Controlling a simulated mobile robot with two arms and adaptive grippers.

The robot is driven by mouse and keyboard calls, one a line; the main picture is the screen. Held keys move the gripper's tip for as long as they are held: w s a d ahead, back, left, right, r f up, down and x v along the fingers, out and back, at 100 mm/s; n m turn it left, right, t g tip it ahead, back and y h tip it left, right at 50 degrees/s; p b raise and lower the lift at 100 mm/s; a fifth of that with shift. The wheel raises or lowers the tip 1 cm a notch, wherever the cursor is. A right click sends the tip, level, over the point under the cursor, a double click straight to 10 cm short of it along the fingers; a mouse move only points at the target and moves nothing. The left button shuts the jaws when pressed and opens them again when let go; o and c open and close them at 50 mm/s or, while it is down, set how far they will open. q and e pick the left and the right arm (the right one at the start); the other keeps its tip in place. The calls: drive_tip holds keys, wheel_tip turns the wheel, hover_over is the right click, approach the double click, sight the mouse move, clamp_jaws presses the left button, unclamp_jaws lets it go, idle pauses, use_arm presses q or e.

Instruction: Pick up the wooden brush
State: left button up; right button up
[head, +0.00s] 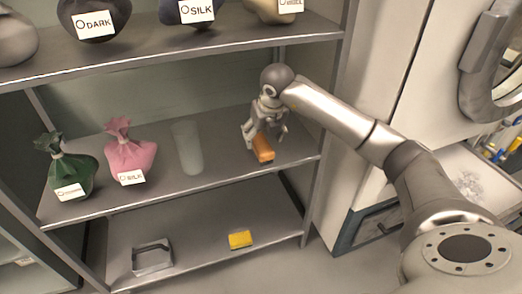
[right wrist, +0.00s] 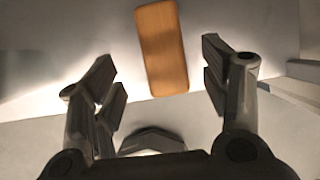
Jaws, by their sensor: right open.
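The wooden brush (head: 263,148) is an orange-brown block on the middle shelf, near its right end. In the right wrist view the brush (right wrist: 162,48) lies lengthwise between and beyond the fingers, its top face showing; its bristles are mostly hidden. My right gripper (head: 266,130) is just above and behind the brush, pointing down. In the right wrist view my right gripper (right wrist: 160,85) is open, one finger on each side of the brush, with gaps to both. My left gripper is not in view.
The middle shelf (head: 220,165) also holds a clear cylinder (head: 187,148), a pink bag (head: 130,155) and a green bag (head: 70,170). The top shelf (head: 140,60) overhangs close to my right arm. Below are a yellow sponge (head: 240,240) and a grey frame (head: 152,257).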

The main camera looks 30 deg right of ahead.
sight(261, 143)
drive_tip(key=shift+x, duration=1.2)
drive_tip(key=b+x, duration=0.1)
drive_tip(key=x, duration=0.2)
drive_tip(key=shift+w+d+f, duration=0.15)
drive_tip(key=shift+f, duration=0.2)
drive_tip(key=shift+w+f, duration=0.15)
drive_tip(key=shift+f, duration=0.15)
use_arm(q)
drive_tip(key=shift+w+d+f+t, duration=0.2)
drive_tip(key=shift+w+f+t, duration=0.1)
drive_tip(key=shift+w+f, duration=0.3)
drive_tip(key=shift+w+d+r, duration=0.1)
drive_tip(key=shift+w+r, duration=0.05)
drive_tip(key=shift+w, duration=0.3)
use_arm(e)
drive_tip(key=shift+f, duration=0.2)
drive_tip(key=c, duration=1.1)
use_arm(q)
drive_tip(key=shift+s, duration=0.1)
use_arm(e)
drive_tip(key=shift+r, duration=0.1)
drive_tip(key=shift+c, duration=0.2)
